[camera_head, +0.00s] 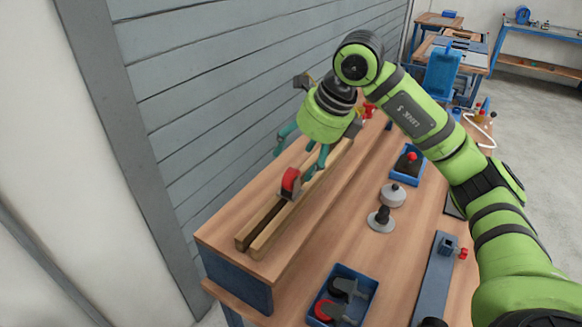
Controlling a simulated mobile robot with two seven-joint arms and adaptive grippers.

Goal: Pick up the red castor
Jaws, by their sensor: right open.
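A red rounded piece on a dark foot (290,181), which looks like the red castor, stands upright on the two wooden rails (262,226) at the left of the bench. My right gripper (294,164) is open, its teal fingers pointing down just above and behind this red piece. I cannot tell whether a fingertip touches it. A second red wheel-like part (326,311) lies beside a black one (345,286) in a blue tray (372,290) at the front. My left gripper is out of view.
A grey slatted wall (190,100) runs close along the left of the bench. A grey disc (393,195), a dark knob on a round base (381,218) and a blue tray with a red-topped part (411,158) stand to the right. Bare wood lies between the rails and these.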

